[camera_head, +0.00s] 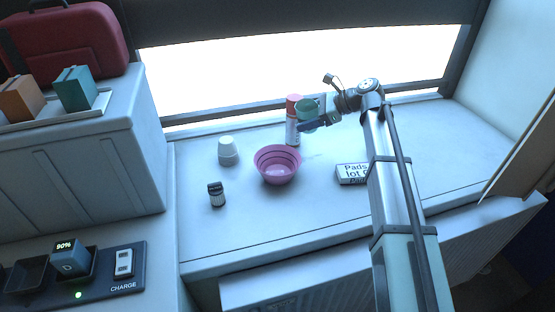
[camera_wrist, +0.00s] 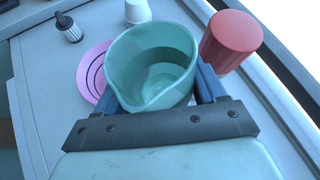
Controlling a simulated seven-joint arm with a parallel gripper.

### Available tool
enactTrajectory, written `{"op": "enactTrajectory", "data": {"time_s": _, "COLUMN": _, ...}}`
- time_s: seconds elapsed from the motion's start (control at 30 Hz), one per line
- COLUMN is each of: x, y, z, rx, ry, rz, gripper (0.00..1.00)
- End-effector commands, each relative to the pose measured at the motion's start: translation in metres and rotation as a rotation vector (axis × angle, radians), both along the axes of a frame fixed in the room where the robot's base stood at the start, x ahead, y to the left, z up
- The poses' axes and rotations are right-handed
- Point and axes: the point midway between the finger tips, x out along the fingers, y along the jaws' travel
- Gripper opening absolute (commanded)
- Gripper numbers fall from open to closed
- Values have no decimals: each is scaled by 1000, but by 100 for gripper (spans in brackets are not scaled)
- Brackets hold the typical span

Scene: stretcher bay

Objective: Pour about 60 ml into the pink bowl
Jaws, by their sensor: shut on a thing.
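The pink bowl (camera_head: 277,166) stands on the white counter, with dark rings on its inner wall. In the wrist view part of the bowl (camera_wrist: 92,72) shows behind the green jug. My gripper (camera_head: 310,124) is shut on the green jug (camera_head: 307,107), to the right of and behind the bowl. In the wrist view the jug (camera_wrist: 128,62) sits between the blue fingers (camera_wrist: 155,97), its spout toward the wrist. A level shows inside the jug, pale and hard to read. The jug looks about upright and apart from the bowl.
A red-capped bottle (camera_head: 293,137) stands right beside the jug; its red cap (camera_wrist: 231,40) is close in the wrist view. A white cup (camera_head: 228,151) and a small dark-topped jar (camera_head: 216,194) stand left of the bowl. A pads box (camera_head: 352,173) lies right. The counter front is clear.

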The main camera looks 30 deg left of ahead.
Motion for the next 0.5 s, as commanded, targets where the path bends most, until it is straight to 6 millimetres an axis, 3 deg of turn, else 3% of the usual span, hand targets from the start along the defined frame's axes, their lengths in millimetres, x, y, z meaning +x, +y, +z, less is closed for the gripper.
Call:
{"op": "enactTrajectory", "data": {"time_s": 0.33, "x": 5, "y": -2, "z": 39, "rx": 27, "ry": 66, "rz": 0, "gripper": 35}}
{"op": "enactTrajectory", "data": {"time_s": 0.5, "x": 11, "y": -4, "z": 44, "rx": 63, "ry": 155, "rz": 0, "gripper": 35}}
